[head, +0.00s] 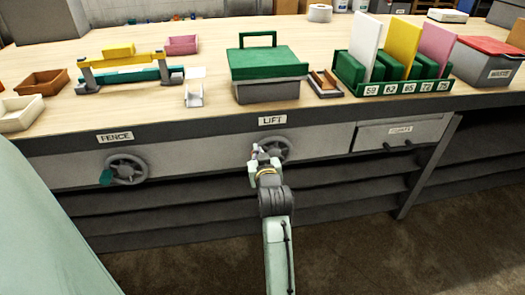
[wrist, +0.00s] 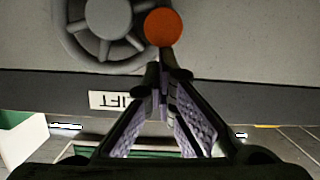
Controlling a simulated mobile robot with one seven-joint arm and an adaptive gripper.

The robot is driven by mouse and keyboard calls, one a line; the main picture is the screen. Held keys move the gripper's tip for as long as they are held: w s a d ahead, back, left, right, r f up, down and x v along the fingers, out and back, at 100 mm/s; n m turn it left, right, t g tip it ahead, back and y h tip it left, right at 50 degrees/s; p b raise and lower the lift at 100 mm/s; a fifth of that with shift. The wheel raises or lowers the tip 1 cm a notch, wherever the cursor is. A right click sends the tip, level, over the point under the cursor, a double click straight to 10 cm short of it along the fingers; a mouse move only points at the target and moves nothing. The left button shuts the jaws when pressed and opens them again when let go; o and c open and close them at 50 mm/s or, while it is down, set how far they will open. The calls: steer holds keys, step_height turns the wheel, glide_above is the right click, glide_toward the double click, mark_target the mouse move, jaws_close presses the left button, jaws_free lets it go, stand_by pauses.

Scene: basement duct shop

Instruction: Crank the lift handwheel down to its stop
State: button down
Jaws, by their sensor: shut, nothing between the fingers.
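The lift handwheel (head: 274,148) is a grey spoked wheel on the bench front under the LIFT label (head: 272,120). My gripper (head: 257,152) is in front of its left part and hides some of it. The wrist view is upside down and shows part of the wheel (wrist: 68,38) with an orange knob (wrist: 163,27) at its rim. My gripper's fingers (wrist: 163,72) are shut and empty, their tips just short of the knob in the picture. I cannot tell whether they touch it. The stop does not show.
A second handwheel (head: 126,170) with a teal knob sits under the FENCE label (head: 115,137) at the left. A drawer (head: 385,137) is to the right. On the bench stand a green-lidded box (head: 268,63) and a green rack (head: 372,92). Open shelves lie below.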

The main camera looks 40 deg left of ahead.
steer(key=shift+s+a+f+n, duration=0.2)
steer(key=shift+f+n, duration=0.35)
steer(key=shift+n, duration=0.05)
